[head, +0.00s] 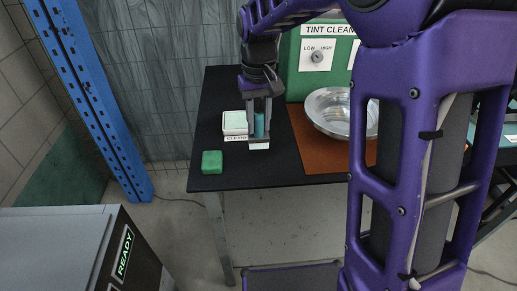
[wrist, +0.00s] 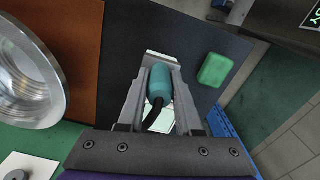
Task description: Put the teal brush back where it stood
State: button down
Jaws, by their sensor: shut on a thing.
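The teal brush (head: 260,126) is between the fingers of my gripper (head: 260,138) over the black mat. In the wrist view, my gripper (wrist: 162,82) is shut on the teal brush (wrist: 159,82), and a black curved part of it points toward the palm. The fingers hide its sides in the head view. A small white piece (head: 258,146) shows just below the fingertips; it also shows beyond them in the wrist view (wrist: 162,57). I cannot tell whether the brush touches it or the mat.
A white, labelled box with a pale green top (head: 235,123) stands close left of my gripper. A green block (head: 212,162) lies at the mat's front left. A metal bowl (head: 340,110) sits on a brown mat at the right. A green machine (head: 312,75) stands behind.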

aim_at(259, 142)
jog(key=shift+f+b, duration=0.5)
jog(key=shift+f, duration=2.7)
jog(key=shift+f, duration=0.1)
jog(key=c, duration=0.6)
grip_release()
notch_tip(259, 142, up, 12)
jog(key=shift+r+p, duration=0.15)
jog(key=shift+p, duration=0.95)
